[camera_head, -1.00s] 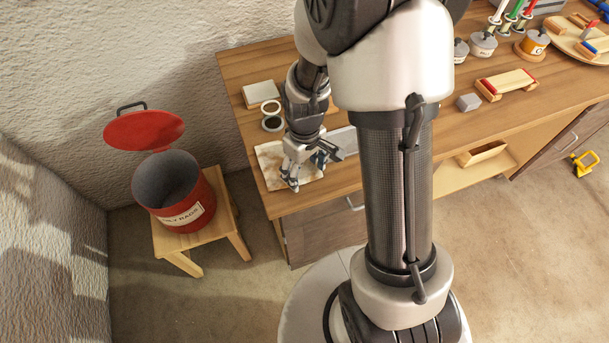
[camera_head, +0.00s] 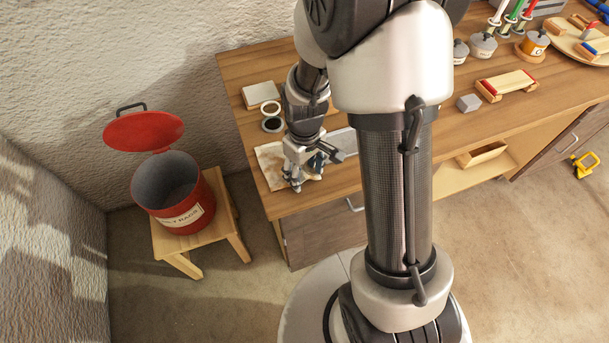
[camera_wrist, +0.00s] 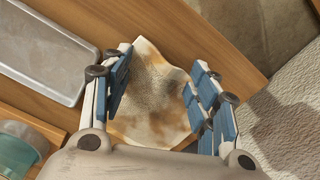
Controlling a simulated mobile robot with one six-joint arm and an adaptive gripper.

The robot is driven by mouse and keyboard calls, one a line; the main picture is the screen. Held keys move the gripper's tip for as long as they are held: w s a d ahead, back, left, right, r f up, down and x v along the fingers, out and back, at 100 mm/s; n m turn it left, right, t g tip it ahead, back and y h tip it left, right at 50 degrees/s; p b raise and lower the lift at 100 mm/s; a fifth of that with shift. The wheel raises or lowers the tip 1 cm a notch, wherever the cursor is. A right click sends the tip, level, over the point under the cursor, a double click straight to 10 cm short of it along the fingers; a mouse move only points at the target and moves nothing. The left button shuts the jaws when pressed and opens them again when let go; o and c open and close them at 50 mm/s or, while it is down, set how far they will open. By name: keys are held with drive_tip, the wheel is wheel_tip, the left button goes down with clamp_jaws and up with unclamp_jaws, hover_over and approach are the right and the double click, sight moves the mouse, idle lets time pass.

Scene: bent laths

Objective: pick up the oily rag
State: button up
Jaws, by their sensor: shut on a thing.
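The oily rag (camera_wrist: 152,96) is a cream cloth with brown stains. In the head view it lies at the left front of the workbench (camera_head: 350,183), its left part (camera_head: 270,160) showing beside my gripper (camera_head: 297,184). The cloth is raised into folds there. My gripper points down at bench height, and its body hides part of the rag in both views.
A red can (camera_head: 175,195) labelled for rags, lid open, stands on a wooden stool (camera_head: 225,213) left of the bench. A metal tray (camera_wrist: 45,45) lies beside the rag.

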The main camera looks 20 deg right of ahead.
drive_tip(key=shift+s+f, duration=0.25)
drive_tip(key=shift+s, duration=0.15)
drive_tip(key=c, duration=0.7)
clamp_jaws()
wheel_tip(320, 180, up, 12)
drive_tip(key=p, duration=0.9)
drive_tip(key=shift+w+r+p, duration=0.15)
drive_tip(key=shift+w+p, duration=0.2)
